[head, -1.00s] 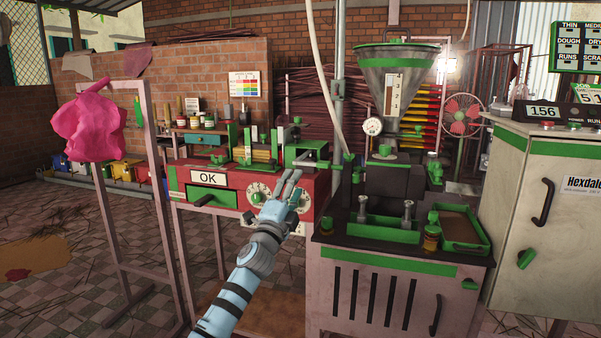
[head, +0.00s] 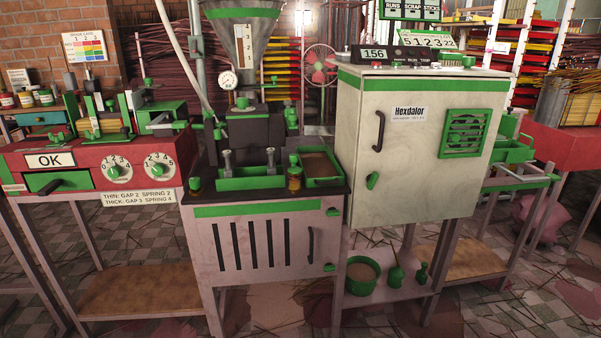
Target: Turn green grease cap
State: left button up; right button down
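Several small green caps show on and around the dark extruder (head: 255,130); I cannot tell for sure which is the grease cap. One green cap (head: 293,159) sits on an amber jar (head: 294,179) at the right of the extruder's bench top. Another green cap (head: 195,184) is at the bench's left front corner, and a green knob (head: 242,103) stands on top of the extruder body under the hopper. Neither of my grippers is in view.
The red press table (head: 90,165) with an OK sign and two dials stands left. The tall Hexdalor cabinet (head: 410,150) adjoins the bench on the right. A green tray (head: 250,182) and a green-rimmed tray (head: 320,168) lie on the bench. Open tiled floor shows in front.

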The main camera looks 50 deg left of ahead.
aim_at(194, 183)
jog(key=z, duration=1)
jog(key=k, duration=0.85)
jog(key=u, duration=1.7)
jog(key=i, duration=0.5)
